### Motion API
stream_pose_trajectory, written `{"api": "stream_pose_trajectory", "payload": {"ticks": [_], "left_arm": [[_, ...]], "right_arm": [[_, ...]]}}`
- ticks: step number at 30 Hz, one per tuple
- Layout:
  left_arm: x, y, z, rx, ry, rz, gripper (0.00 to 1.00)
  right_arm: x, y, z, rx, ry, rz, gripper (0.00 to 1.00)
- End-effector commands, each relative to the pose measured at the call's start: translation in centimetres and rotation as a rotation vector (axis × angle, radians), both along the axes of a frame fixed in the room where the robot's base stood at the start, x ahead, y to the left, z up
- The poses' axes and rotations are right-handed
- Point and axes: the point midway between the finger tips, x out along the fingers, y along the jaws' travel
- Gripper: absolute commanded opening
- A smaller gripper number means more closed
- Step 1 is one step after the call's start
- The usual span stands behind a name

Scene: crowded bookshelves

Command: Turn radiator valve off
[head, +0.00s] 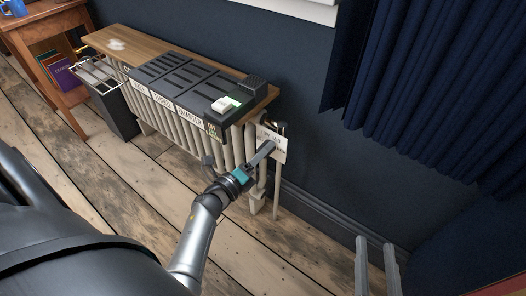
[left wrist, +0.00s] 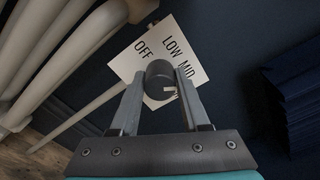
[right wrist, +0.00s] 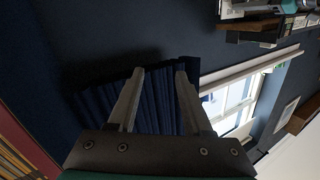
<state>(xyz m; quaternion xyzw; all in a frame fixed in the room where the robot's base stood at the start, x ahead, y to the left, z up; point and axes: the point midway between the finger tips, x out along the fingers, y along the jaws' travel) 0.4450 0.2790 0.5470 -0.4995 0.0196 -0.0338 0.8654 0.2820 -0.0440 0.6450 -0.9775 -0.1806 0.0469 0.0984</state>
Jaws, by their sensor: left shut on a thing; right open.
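The radiator (head: 228,150) stands against the wall, with its valve at the right end. The valve knob (left wrist: 159,72) is a dark round cylinder in front of a white card (left wrist: 135,62) reading OFF, LOW and MID. The card also shows in the head view (head: 279,150). My left gripper (left wrist: 162,76) is shut on the knob, with one finger on each side. In the head view it reaches the card from the front (head: 268,147). My right gripper (head: 375,243) is open and empty, away from the radiator.
A wooden shelf (head: 122,44) tops the radiator and carries a dark tray (head: 180,80) with labelled sections. A dark bin (head: 116,112) and a wooden side table (head: 45,18) stand to the left. Dark blue curtains (head: 430,90) hang at the right. A thin pipe (head: 277,190) runs below the card.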

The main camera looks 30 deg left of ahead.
Motion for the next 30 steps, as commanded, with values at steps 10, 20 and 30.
{"api": "stream_pose_trajectory", "payload": {"ticks": [10,20,30], "left_arm": [[0.0,0.0,0.0,0.0,0.0,0.0,0.0],[0.0,0.0,0.0,-0.034,0.003,-0.001,0.0],[-0.1,0.0,0.1,-0.244,0.023,-0.001,0.0]], "right_arm": [[0.0,0.0,0.0,0.0,0.001,0.0,0.5],[0.1,0.0,-0.2,-0.013,0.024,0.003,0.5],[1.1,-1.1,-1.1,-0.12,0.178,0.008,0.5]]}}
